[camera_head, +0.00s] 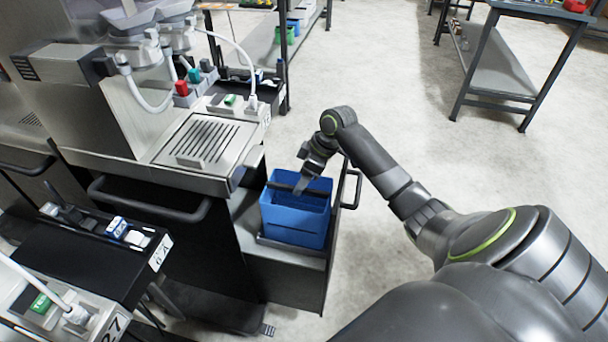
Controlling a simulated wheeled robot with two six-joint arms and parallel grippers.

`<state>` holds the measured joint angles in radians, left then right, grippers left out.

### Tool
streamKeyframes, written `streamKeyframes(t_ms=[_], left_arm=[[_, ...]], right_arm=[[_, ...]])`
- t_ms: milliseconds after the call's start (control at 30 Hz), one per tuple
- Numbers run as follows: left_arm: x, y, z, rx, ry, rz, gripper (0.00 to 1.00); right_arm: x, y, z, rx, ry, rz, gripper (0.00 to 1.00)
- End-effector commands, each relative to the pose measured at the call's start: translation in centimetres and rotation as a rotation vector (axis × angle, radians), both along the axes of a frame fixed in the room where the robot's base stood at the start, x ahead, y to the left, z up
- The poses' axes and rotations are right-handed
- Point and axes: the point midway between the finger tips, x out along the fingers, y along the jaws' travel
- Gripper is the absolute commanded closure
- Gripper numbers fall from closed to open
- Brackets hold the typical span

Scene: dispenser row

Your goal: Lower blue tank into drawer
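The blue tank (296,216) is an open-topped box with a dark bar across its top. It is upright inside the pulled-out drawer (285,275) under the steel dispenser. Its lower edge is close to the drawer's inner floor, and I cannot tell whether it rests there. My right gripper (300,186) comes in from the upper right and points down at the tank's top. Its fingers look close together on the dark bar, partly hidden by the wrist. My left gripper is not in view.
The drawer's front panel with its handle (351,188) stands right of the tank. The dispenser's drip tray (205,143) is at the upper left. A closed drawer handle (150,205) and a black shelf (85,245) lie left.

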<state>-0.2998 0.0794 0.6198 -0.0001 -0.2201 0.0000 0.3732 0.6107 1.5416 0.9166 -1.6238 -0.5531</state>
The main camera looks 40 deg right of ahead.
Motion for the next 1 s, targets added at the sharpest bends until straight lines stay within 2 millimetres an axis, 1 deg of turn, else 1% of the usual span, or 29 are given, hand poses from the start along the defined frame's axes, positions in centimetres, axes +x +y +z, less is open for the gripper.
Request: streamKeyframes(t_ms=[33,333,367,533,567,733,767,833,933,1000], left_arm=[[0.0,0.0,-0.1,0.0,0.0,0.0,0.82],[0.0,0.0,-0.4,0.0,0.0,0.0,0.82],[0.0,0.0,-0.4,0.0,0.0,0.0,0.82],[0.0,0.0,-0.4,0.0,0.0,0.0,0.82],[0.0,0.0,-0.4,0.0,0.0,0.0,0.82],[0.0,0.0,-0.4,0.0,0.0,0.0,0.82],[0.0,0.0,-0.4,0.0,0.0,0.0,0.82],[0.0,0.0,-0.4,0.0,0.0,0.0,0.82],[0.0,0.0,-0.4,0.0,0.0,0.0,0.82],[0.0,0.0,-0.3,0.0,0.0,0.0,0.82]], right_arm=[[0.2,0.1,0.2,0.002,-0.008,0.002,1.0],[0.2,0.1,-0.6,0.001,-0.007,0.002,1.0],[0.2,0.1,-0.6,0.002,-0.008,0.003,0.33],[0.1,0.1,-0.7,0.0,-0.005,0.002,0.1],[0.1,0.1,-0.7,0.0,-0.005,0.002,0.08],[0.0,0.0,-0.8,0.0,-0.003,0.001,0.08],[-0.2,-0.1,-1.2,-0.001,0.006,-0.002,0.08],[-0.2,-0.1,-1.1,-0.001,0.006,-0.001,0.08],[-0.2,-0.3,-0.4,-0.002,0.003,-0.001,0.08],[-0.4,-0.7,0.5,-0.004,-0.001,0.0,0.08]])
